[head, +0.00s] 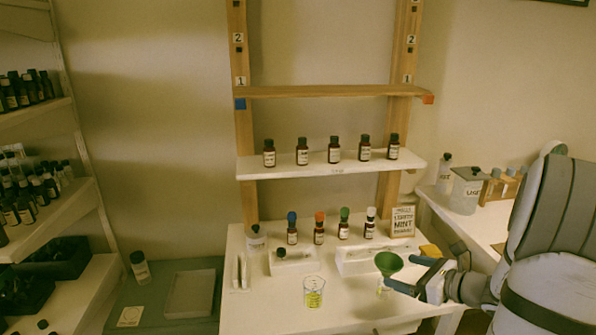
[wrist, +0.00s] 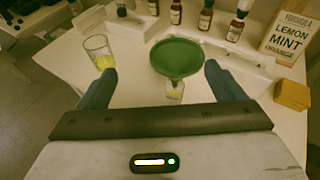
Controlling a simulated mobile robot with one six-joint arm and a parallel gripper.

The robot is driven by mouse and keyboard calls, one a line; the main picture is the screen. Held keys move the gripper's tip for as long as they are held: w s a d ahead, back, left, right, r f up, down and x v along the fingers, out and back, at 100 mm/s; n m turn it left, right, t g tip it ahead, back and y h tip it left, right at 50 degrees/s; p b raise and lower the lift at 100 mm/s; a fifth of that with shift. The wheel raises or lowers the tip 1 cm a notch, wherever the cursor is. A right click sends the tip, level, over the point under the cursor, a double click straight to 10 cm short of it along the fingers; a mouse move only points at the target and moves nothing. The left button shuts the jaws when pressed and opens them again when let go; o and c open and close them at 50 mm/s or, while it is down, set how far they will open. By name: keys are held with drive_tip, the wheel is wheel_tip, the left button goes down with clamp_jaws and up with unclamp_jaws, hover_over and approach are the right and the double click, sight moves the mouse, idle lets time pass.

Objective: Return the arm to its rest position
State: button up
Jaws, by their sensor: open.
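My gripper (head: 413,277) is over the front right of the white table (head: 255,312) in the head view. In the wrist view its two blue-grey fingers (wrist: 154,88) are spread apart. A green funnel (head: 388,262) sits in the mouth of a small clear bottle (head: 383,289) just beyond the fingertips. The funnel (wrist: 177,58) shows between the fingers in the wrist view, with the bottle (wrist: 174,91) under it. The fingers look clear of the funnel, though the exact gap is hard to tell. Most of my arm fills the right of the head view.
A beaker with yellow liquid (head: 313,291) stands left of the funnel. Behind are bottles with coloured caps (head: 319,229), a formula card (head: 402,221) and a yellow block (head: 430,251). A wooden rack holds a white shelf of dark bottles (head: 334,150). A side table (head: 484,229) is at right.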

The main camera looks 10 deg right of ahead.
drive_tip(key=s+a+r+n+g+p, duration=0.1)
drive_tip(key=s+a+r+n+g, duration=0.1)
drive_tip(key=s+a+n+g, duration=0.4)
drive_tip(key=s+a+r+n+g+p, duration=0.1)
drive_tip(key=s+a+r+n+g, duration=0.15)
drive_tip(key=a+n, duration=0.6)
drive_tip(key=s+a+r+n+h+p, duration=0.1)
drive_tip(key=s+a+r+n+h, duration=0.1)
drive_tip(key=s+n+h, duration=0.6)
drive_tip(key=s+r+n, duration=0.1)
drive_tip(key=s+n, duration=0.2)
drive_tip(key=n, duration=0.3)
drive_tip(key=shift+a+g, duration=0.35)
drive_tip(key=shift+a, duration=0.05)
drive_tip(key=shift+r, duration=0.1)
